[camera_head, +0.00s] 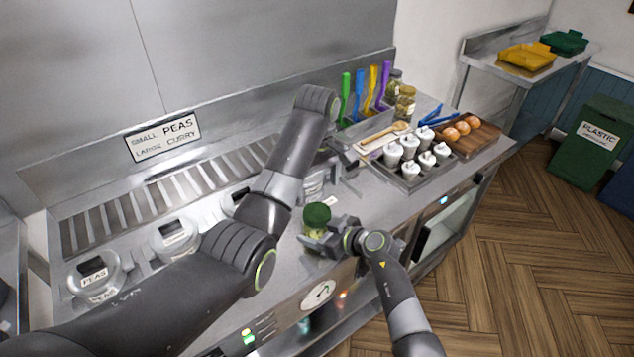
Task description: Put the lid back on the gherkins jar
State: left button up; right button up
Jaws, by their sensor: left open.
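A small jar (315,229) with greenish contents stands at the counter's front edge, with a dark green lid (317,213) on its top. The lid looks about level, but I cannot tell whether it is fully seated. No label is readable on the jar. My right gripper (322,242) reaches in from the front right, with its fingers around the jar's body. My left gripper (346,178) is open beyond the jar, apart from the lid and partly hidden behind my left forearm. It holds nothing that I can see.
Labelled tubs (95,275) line the counter at left. A tray of white bottles (412,160), a wooden board with round brown items (462,130), coloured-handled utensils (361,95) and two more jars (404,103) stand at the back right. Counter right of the jar looks clear.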

aim_at(317, 212)
pick_arm(q)
jog(key=shift+f, duration=4)
jog(key=shift+c, duration=0.5)
jog(key=c, duration=0.9)
jog(key=m, duration=0.6)
jog(key=shift+m, duration=0.3)
jog(key=o, duration=1.1)
jog(key=shift+c, duration=0.2)
jog(key=shift+r, duration=2.25)
